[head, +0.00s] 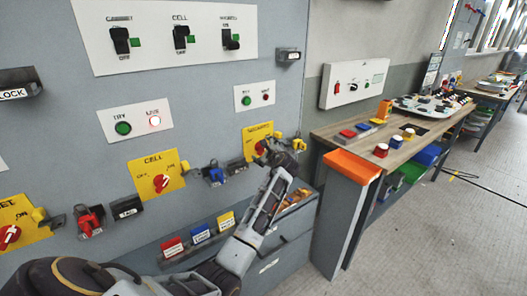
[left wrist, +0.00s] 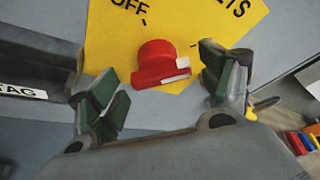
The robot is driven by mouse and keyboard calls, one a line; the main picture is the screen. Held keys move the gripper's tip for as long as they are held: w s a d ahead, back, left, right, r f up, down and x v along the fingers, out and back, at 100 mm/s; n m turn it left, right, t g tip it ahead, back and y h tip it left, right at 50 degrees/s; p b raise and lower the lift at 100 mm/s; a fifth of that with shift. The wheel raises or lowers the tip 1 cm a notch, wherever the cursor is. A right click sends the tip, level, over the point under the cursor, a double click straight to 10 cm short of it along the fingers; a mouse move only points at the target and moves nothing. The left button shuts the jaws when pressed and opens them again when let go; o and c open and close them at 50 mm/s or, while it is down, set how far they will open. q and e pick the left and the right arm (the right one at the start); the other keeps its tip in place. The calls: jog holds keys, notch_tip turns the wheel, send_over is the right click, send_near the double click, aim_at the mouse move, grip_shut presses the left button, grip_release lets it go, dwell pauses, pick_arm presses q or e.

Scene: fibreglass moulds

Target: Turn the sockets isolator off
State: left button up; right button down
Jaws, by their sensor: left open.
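The sockets isolator is a red rotary knob (left wrist: 160,62) on a yellow plate (left wrist: 208,22). In the left wrist view, "OFF" and the end of "SOCKETS" are readable on the plate. A white mark shows on the knob's lower right side; its exact setting is hard to tell. In the head view the plate (head: 256,135) and knob (head: 260,147) are partly covered by my gripper. My left gripper (head: 284,152) is open at the panel. Its green-padded fingers show in the left wrist view (left wrist: 160,84), one on each side of the knob, apparently apart from it.
The cell isolator (head: 160,183) and another yellow isolator plate (head: 18,212) sit further left. A blue padlock (head: 215,175) hangs beside the sockets plate, and a red one (head: 88,220) further left. Black switches (head: 181,38) are above. A workbench (head: 385,143) stands at right, with clear floor beyond.

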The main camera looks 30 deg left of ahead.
pick_arm(q)
jog(key=shift+w+a+f, duration=0.15)
jog(key=shift+w+a, duration=0.2)
jog(key=shift+a, duration=0.15)
pick_arm(e)
jog(key=shift+w+a+r, duration=0.1)
jog(key=shift+w+a, duration=0.1)
jog(key=shift+w, duration=0.15)
jog(key=shift+s+a, duration=0.1)
jog(key=shift+a, duration=0.05)
pick_arm(q)
jog(key=shift+c, duration=0.5)
jog(key=c, duration=0.9)
pick_arm(e)
jog(key=shift+s, duration=0.15)
